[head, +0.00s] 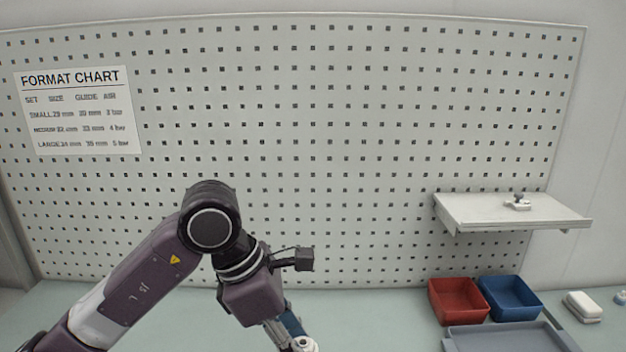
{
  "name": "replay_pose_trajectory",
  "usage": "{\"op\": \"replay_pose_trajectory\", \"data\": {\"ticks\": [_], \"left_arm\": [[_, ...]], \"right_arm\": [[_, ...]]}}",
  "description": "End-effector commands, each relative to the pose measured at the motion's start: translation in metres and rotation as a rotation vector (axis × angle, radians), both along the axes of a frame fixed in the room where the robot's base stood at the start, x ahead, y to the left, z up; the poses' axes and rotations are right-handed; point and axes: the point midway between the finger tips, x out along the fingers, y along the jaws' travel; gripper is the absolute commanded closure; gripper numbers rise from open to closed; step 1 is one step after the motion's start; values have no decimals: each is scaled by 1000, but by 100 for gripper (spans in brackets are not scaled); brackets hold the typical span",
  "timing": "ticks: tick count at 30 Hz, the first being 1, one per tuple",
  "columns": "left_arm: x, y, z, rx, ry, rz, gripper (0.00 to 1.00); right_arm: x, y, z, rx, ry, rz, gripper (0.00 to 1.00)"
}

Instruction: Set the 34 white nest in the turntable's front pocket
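My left gripper (288,338) points down at the bottom edge of the head view, over the pale green bench. Its fingertips are cut off by the frame edge, so I cannot tell whether it is open or shut. A small white round part (304,344) shows at its lower end, beside a blue piece (292,324). I cannot tell whether this white part is the 34 nest or whether it is held. The turntable and its front pocket are not in view. My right gripper is not in view.
A red bin (458,301) and a blue bin (511,299) stand at the right, behind a grey tray (508,338). A shelf (513,210) with a small fixture (517,202) juts from the pegboard (340,130). A white block (582,306) lies farther right.

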Motion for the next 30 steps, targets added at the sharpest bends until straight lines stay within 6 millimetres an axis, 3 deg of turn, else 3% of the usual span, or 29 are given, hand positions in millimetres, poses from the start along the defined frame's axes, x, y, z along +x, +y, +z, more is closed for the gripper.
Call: {"op": "replay_pose_trajectory", "data": {"ticks": [14,30], "left_arm": [[-27,65,-45,2,5,-689,89],[-78,147,-81,3,4,-1530,89]], "right_arm": [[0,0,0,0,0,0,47],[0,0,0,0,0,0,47]]}}
